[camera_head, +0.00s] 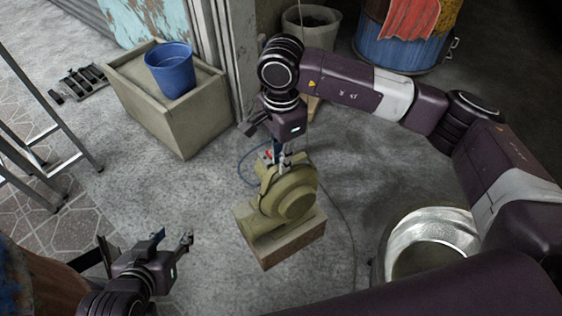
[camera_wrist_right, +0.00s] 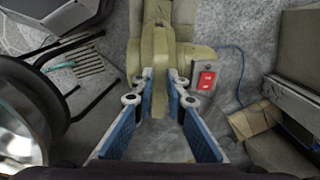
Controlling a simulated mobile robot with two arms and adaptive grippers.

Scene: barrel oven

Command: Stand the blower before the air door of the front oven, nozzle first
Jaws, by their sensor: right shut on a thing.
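The olive-green blower (camera_head: 288,203) stands upright on a pale block-like base (camera_head: 290,245) near the middle of the head view. I cannot tell for sure whether its base touches the floor. My right gripper (camera_head: 283,160) comes down from above and is shut on the top of the blower. The right wrist view shows the blue-padded fingers (camera_wrist_right: 166,88) on either side of an olive part of the blower (camera_wrist_right: 162,50). My left gripper (camera_head: 172,238) is open and empty at lower left, apart from the blower. I cannot make out an air door.
A rusty barrel (camera_head: 40,288) is cut off at lower left. A blue barrel with red cloth (camera_head: 400,45) stands at the back right. A metal tub (camera_head: 432,235) is right of the blower. A blue bucket (camera_head: 170,70) sits on a block (camera_head: 190,125). Floor left of the blower is clear.

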